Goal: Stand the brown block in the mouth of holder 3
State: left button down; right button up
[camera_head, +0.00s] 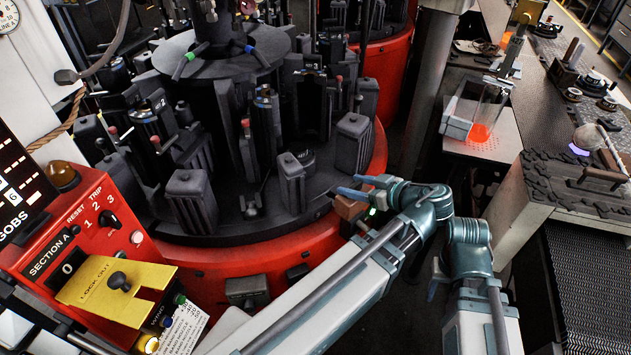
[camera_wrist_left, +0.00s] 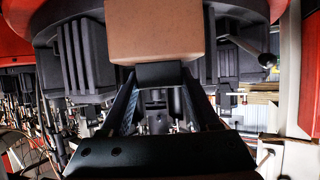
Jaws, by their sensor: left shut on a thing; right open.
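The brown block (camera_head: 349,207) is at the front right rim of the rotary table, in the jaws of my left gripper (camera_head: 357,193). In the left wrist view the block (camera_wrist_left: 157,32) fills the top middle, just beyond the shut jaws (camera_wrist_left: 160,74). Dark ribbed mould blocks (camera_head: 191,201) stand upright around the black table; one (camera_head: 291,183) stands left of the brown block and another (camera_head: 352,143) above it.
The red table rim (camera_head: 270,265) curves below the moulds. A red control panel (camera_head: 85,245) with a yellow lockout plate (camera_head: 116,288) stands at lower left. A clear guarded box with a glowing orange base (camera_head: 478,132) and a workbench (camera_head: 545,195) are at right.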

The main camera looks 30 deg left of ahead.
pick_arm(q)
jog(key=w+a+f+b, duration=0.1)
jog(key=w+a, duration=0.5)
jog(key=a, duration=0.7)
jog(key=shift+f, duration=0.15)
jog(key=shift+w, duration=0.15)
jog(key=f+b, duration=0.2)
jog(key=a+f+b, duration=0.1)
jog(key=b, duration=0.1)
jog(key=shift+w+f, duration=0.25)
jog(key=shift+f, duration=0.15)
jog(key=shift+r, duration=0.1)
